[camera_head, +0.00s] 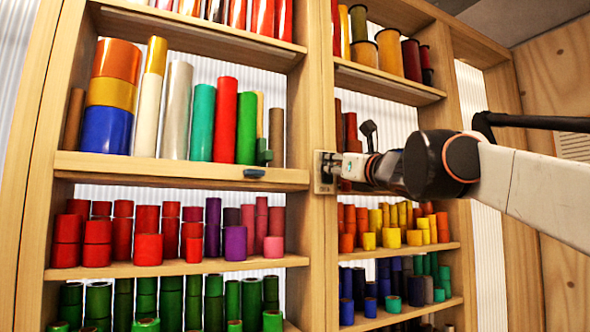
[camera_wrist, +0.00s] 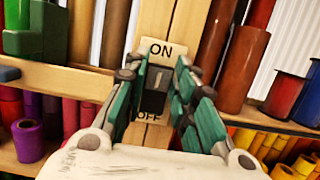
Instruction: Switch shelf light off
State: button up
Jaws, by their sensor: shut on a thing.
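The light switch (camera_wrist: 163,50) is a pale plate on the wooden post, marked ON at the top and OFF at the bottom. Its dark lever (camera_wrist: 154,102) shows between my fingers, in the lower part of the plate close to the OFF mark. In the head view the switch plate (camera_head: 324,173) sits on the post between the two shelf bays. My gripper (camera_wrist: 160,68) has its green-padded fingers on both sides of the lever and is shut on it. In the head view my gripper (camera_head: 341,168) reaches the plate from the right; the lever is hidden there.
The left shelf bay holds upright foil rolls (camera_head: 201,122) above shorter red and purple rolls (camera_head: 147,235). The right bay holds brown rolls (camera_wrist: 214,70) close beside my gripper and orange and yellow rolls (camera_head: 392,228) below. A shelf board (camera_head: 180,170) ends at the post.

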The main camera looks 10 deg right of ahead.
jog(key=shift+s+f+t+y+b, duration=0.1)
jog(key=shift+f+t+y+b, duration=0.25)
jog(key=shift+t+b, duration=0.35)
jog(key=o, duration=1.1)
jog(key=shift+c, duration=0.2)
notch_tip(320, 180, up, 10)
jog(key=shift+r, duration=0.1)
